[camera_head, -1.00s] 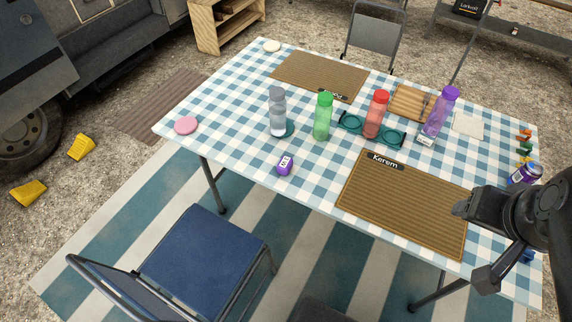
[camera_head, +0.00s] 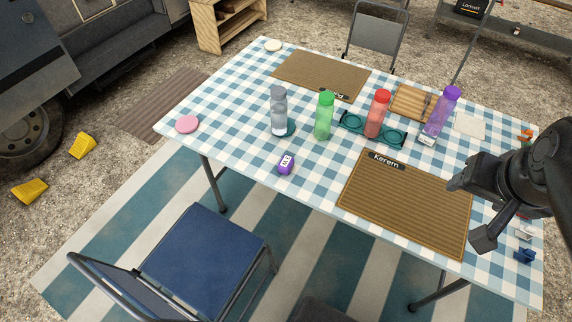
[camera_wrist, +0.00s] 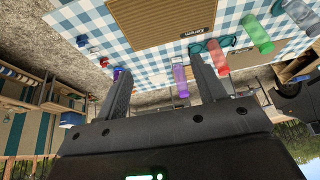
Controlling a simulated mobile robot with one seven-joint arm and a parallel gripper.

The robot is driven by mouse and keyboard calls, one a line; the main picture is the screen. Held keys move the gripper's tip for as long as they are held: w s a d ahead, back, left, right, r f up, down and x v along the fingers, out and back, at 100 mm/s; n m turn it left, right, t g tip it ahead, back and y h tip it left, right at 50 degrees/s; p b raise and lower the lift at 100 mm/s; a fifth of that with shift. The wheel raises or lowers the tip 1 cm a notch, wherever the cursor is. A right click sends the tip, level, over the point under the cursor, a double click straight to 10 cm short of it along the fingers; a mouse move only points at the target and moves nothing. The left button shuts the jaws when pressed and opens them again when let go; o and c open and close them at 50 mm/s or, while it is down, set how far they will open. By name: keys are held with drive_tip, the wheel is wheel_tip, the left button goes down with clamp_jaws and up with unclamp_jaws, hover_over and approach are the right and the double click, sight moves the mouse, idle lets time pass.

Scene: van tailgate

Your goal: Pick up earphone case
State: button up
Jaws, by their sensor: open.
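A small rounded purple case (camera_head: 286,164) with a white label lies near the table's front edge, left of the Kerem mat. It may be the earphone case, but it is too small to be sure. I cannot make it out in the wrist view. My gripper (camera_head: 455,184) is above the right side of the Kerem mat, well to the right of the purple case. In the wrist view my gripper (camera_wrist: 160,64) has its two fingers wide apart with nothing held between them.
The checked table holds the ribbed Kerem mat (camera_head: 400,210), a grey bottle (camera_head: 278,112), green bottle (camera_head: 325,115), red bottle (camera_head: 377,113) and purple bottle (camera_head: 441,111). A pink disc (camera_head: 187,124) lies at left. A blue chair (camera_head: 203,250) stands in front.

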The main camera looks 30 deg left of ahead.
drive_tip(key=w+a+f+g, duration=0.2)
drive_tip(key=w+a, duration=0.8)
drive_tip(key=g, duration=0.3)
approach(286, 160)
drive_tip(key=shift+s+f+n, duration=0.3)
drive_tip(key=shift+s+n, duration=0.05)
drive_tip(key=shift+n, duration=0.15)
drive_tip(key=f, duration=1)
drive_tip(key=shift+w+a, duration=0.1)
drive_tip(key=shift+w, duration=0.15)
drive_tip(key=c, duration=1.1)
drive_tip(key=shift+r, duration=0.15)
